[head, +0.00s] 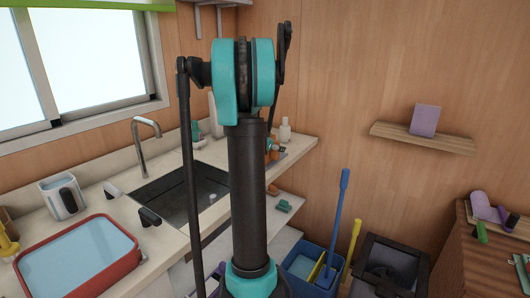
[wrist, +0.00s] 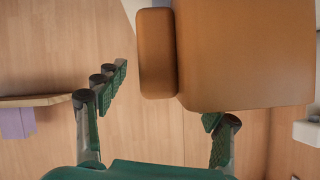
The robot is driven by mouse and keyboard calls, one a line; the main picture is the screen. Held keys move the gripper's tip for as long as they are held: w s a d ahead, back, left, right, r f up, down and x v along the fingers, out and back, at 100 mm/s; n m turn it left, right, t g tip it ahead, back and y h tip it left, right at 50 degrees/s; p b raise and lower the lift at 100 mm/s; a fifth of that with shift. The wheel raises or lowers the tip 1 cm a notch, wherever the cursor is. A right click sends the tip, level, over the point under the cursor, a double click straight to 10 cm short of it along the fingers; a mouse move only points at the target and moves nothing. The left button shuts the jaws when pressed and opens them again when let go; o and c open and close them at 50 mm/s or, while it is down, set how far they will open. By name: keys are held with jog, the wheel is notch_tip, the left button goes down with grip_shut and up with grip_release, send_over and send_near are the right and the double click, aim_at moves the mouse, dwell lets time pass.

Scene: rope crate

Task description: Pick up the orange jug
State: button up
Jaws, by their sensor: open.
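The orange jug (wrist: 245,55) fills the upper right of the wrist view, very close to the camera. Its handle (wrist: 157,55) is a rounded upright block on the jug's left side. My gripper (wrist: 166,98) is open, with one green finger left of the handle and the other at the lower edge of the jug's body. The jug's body hides the tip of the right finger. The handle lies between the fingers in the picture; I cannot tell if anything touches. In the head view my arm hides most of this area; a small orange patch shows just right of it.
A counter with a sink (head: 183,195), a faucet (head: 143,145) and a red basin (head: 80,258) is on the left. A white bottle (head: 285,131) stands near the counter's end. A wall shelf (head: 425,143) with a purple box (head: 424,120) is on the right. Buckets stand below.

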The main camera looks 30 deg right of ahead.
grip_shut()
dwell(0.3)
jog(key=shift+r, duration=0.15)
